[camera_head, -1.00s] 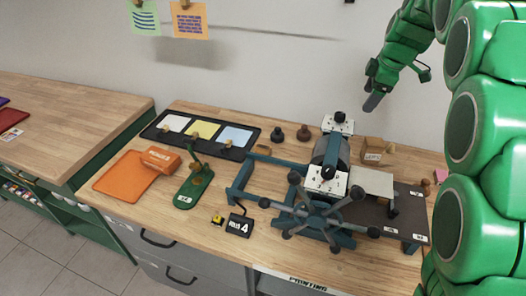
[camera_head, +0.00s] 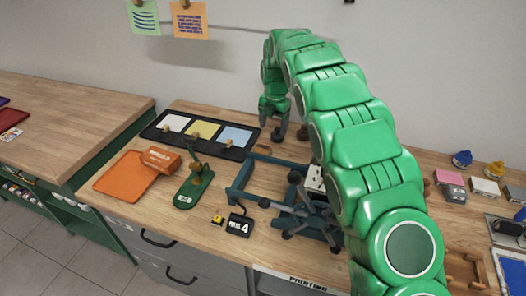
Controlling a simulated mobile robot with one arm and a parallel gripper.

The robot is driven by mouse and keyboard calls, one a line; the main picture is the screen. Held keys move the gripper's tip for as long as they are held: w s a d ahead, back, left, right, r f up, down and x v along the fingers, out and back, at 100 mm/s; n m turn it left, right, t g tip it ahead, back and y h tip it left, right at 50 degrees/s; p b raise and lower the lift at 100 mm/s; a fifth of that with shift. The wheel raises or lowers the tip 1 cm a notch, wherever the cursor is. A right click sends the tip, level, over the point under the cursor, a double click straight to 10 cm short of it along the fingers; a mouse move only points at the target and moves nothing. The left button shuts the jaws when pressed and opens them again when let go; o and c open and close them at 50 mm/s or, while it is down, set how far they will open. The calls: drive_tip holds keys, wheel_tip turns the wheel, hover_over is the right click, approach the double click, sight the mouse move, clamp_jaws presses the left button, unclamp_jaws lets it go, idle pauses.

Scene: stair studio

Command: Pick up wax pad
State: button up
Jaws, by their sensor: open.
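No object can be told for certain as the wax pad. A small flat tan-brown piece (camera_head: 262,149) lies on the bench behind the blue-grey press frame, and it may be the pad. My gripper (camera_head: 274,122) is open and points down above the back of the bench, a little behind and to the right of that piece. A dark brown round knob-like object (camera_head: 278,134) is just below or beyond its fingers, and I cannot tell the gap. My arm hides much of the press and the bench behind it.
A black tray (camera_head: 153,132) with white, yellow and blue sheets is left of my gripper. A press (camera_head: 240,177), green stapler-like tool (camera_head: 194,188), orange mat (camera_head: 122,180) and black number block (camera_head: 239,225) stand in front. A pink block (camera_head: 447,178) is at right.

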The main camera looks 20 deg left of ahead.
sight(263, 146)
drive_tip(key=shift+n, duration=0.7)
drive_tip(key=a, duration=0.1)
drive_tip(key=s+a+f, duration=0.1)
drive_tip(key=a+f, duration=0.1)
drive_tip(key=shift+s+a+f, duration=0.15)
drive_tip(key=shift+s, duration=0.15)
drive_tip(key=shift+s+f, duration=0.15)
drive_tip(key=shift+f, duration=1.8)
drive_tip(key=shift+s+f, duration=0.1)
drive_tip(key=shift+f, duration=1.8)
drive_tip(key=c, duration=0.7)
drive_tip(key=shift+r, duration=0.15)
